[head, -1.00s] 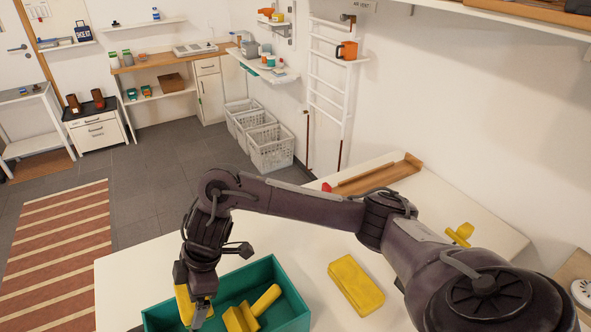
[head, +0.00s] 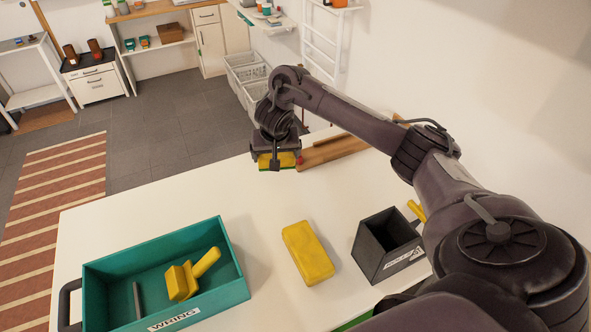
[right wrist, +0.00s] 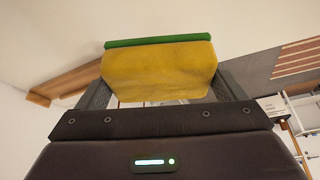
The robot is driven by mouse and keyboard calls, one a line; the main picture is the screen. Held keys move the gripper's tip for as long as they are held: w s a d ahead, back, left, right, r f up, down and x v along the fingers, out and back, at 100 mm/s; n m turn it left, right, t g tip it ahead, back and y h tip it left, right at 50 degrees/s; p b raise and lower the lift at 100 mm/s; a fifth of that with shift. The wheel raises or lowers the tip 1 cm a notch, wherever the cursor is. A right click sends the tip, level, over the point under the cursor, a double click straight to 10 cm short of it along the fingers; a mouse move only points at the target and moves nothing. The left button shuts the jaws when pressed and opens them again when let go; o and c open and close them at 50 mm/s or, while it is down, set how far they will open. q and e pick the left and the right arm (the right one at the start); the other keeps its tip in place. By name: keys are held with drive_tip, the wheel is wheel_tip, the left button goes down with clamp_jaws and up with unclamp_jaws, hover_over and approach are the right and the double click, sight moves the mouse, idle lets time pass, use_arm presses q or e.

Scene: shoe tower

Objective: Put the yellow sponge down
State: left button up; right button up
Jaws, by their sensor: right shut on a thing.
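The yellow sponge (head: 285,160) has a green layer on one face, which shows in the right wrist view (right wrist: 160,70). My right gripper (head: 276,163) is shut on it, with one finger at each side in the right wrist view. In the head view they are near the table's far edge, left of a wooden tray (head: 338,150). The sponge appears held above the tabletop, but its exact height cannot be told. My left gripper is not in view.
A teal bin (head: 240,288) labelled WRING holds a yellow tool (head: 190,277) and a grey strip. A yellow block (head: 308,252) lies mid-table. An open dark box (head: 375,260) stands to its right. The white table (head: 225,200) is clear between bin and far edge.

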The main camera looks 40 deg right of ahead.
drive_tip(key=shift+d+f+m+b, duration=0.4)
drive_tip(key=shift+d+f+b, duration=0.2)
drive_tip(key=b, duration=1.2)
hover_over(282, 203)
drive_tip(key=s, duration=0.1)
drive_tip(key=f, duration=1.3)
drive_tip(key=shift+a+f, duration=0.35)
drive_tip(key=shift+a, duration=0.05)
drive_tip(key=shift+f, duration=0.45)
wheel_tip(282, 203, down, 4)
drive_tip(key=shift+d+r+b, duration=0.1)
drive_tip(key=shift+r+b, duration=0.15)
drive_tip(key=shift+b, duration=0.15)
drive_tip(key=shift+f, duration=0.3)
drive_tip(key=o, duration=0.7)
drive_tip(key=shift+f, duration=0.1)
